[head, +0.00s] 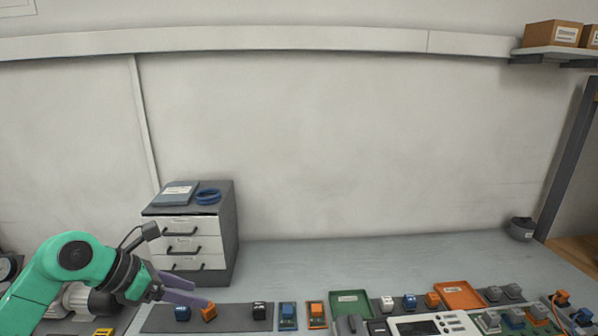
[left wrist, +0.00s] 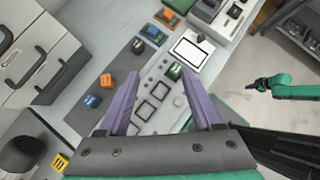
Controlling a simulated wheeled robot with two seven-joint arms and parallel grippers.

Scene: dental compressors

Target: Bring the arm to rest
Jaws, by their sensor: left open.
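My left arm comes in from the lower left of the head view. Its gripper (head: 182,291) with purple fingers hangs over the left part of the bench, by a dark mat with small blocks. In the left wrist view the two purple fingers of the left gripper (left wrist: 161,100) are spread apart with nothing between them. Below them in that view are the bench and a panel with square outlines. A green arm of mine shows at the right of the left wrist view, but its gripper is not clear. The right gripper is not in the head view.
A grey drawer cabinet (head: 226,240) stands behind the left gripper. The dark mat (head: 232,321) holds blue, orange and black blocks. Green (head: 350,297) and orange (head: 459,290) trays lie farther right.

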